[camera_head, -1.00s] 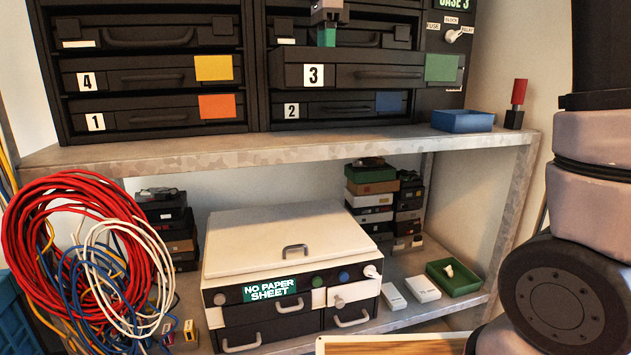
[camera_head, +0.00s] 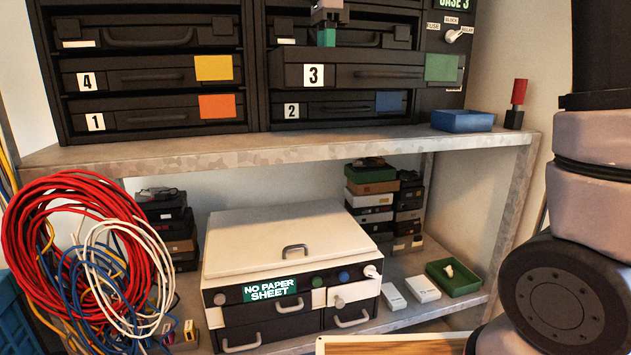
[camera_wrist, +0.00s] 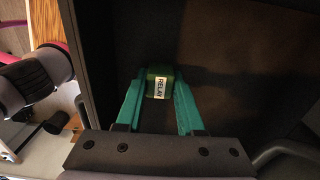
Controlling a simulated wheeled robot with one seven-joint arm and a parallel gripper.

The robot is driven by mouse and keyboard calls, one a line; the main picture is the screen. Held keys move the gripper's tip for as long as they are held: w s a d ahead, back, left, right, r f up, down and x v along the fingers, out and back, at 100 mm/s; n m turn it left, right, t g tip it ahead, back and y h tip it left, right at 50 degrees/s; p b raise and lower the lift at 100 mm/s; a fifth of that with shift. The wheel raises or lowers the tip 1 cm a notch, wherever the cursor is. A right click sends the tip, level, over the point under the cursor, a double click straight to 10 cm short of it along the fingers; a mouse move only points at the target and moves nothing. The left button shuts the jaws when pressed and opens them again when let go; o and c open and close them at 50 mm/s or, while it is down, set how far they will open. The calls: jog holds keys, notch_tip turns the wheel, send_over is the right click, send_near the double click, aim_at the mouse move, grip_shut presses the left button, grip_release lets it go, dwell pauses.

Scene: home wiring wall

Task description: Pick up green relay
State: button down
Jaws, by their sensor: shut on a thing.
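The green relay (camera_wrist: 157,73) carries a white label reading RELAY. It sits between the teal fingertips of my gripper (camera_wrist: 161,84) in the wrist view, with the dark interior of a drawer behind it. My gripper is shut on the relay. In the head view my gripper (camera_head: 327,38) points down at the top edge, just behind the front of the pulled-out drawer 3 (camera_head: 350,76). The relay is hidden behind that drawer front in the head view.
Drawer 3 stands out further than drawer 2 (camera_head: 340,109) below it. A blue tray (camera_head: 462,120) and a red-topped post (camera_head: 518,95) stand at the right of the shelf. A white-lidded box (camera_head: 275,235) and a green tray (camera_head: 455,283) are below.

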jog(key=shift+r, duration=4.5)
